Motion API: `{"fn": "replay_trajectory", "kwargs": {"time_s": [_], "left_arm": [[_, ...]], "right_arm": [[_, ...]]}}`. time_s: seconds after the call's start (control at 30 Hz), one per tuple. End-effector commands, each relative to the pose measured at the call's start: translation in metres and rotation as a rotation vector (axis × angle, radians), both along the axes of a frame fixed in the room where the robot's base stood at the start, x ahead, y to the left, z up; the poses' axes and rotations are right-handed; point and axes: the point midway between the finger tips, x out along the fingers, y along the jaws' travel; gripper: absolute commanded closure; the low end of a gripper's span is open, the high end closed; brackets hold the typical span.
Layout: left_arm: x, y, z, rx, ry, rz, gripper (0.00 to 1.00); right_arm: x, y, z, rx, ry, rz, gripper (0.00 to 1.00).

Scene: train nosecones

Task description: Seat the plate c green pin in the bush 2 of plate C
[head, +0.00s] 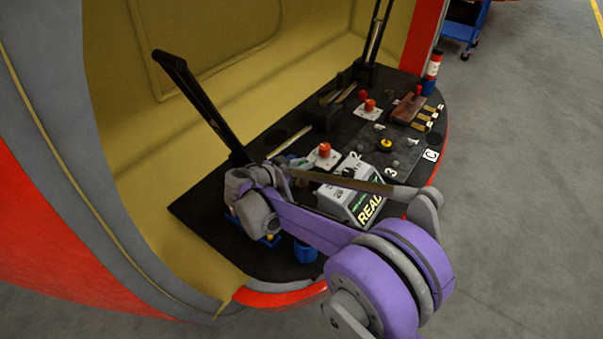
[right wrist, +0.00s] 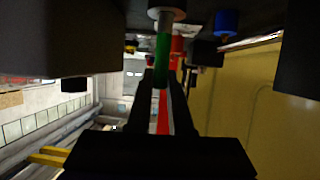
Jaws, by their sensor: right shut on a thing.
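In the right wrist view my right gripper (right wrist: 161,76) is shut on the green pin (right wrist: 163,52). The pin stands lengthwise between the fingertips, its far end at a pale grey round piece (right wrist: 167,15); I cannot tell whether they touch. In the head view my right arm reaches across the front to the left side of the deck, and its fingers and the pin are hidden there. Plate C (head: 405,153) is the dark plate at the right, with a "C" label (head: 430,155) and small grey bushes. Bush 2 cannot be made out clearly. My left gripper is not in view.
A white and black box marked "READ" (head: 350,204) stands in front of plate C, partly behind my arm. Red knobs (head: 324,150) stand on white plates. A yellow knob (head: 385,144) stands near plate C. A blue cup (head: 305,252) is at the front edge. Black struts rise behind.

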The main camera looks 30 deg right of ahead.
Motion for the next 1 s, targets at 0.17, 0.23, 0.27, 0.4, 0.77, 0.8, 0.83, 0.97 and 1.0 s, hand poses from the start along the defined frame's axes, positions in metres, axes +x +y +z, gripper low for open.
{"fn": "replay_trajectory", "kwargs": {"time_s": [0.17,0.23,0.27,0.4,0.77,0.8,0.83,0.97,1.0], "left_arm": [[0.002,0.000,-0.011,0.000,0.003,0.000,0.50],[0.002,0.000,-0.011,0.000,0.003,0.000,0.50],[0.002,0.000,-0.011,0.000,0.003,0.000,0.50],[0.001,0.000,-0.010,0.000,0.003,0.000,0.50],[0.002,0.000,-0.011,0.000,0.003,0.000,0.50],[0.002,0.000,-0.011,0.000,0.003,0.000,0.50],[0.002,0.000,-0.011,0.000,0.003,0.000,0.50],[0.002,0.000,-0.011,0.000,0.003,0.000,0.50],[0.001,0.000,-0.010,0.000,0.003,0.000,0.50]], "right_arm": [[0.000,0.000,-0.027,0.000,0.000,0.000,1.00],[0.000,0.000,-0.029,0.000,0.000,0.000,1.00],[0.000,0.000,-0.028,0.000,0.000,0.000,1.00],[0.000,0.000,-0.027,0.000,0.000,0.000,1.00],[0.000,0.000,-0.029,0.000,0.000,0.000,0.51],[0.000,0.000,-0.029,0.000,0.000,0.000,0.51],[0.000,0.000,-0.029,0.000,0.000,0.000,0.51],[0.000,0.000,-0.029,0.000,0.000,0.000,0.51],[0.000,0.000,-0.027,0.000,0.000,0.000,0.51]]}}
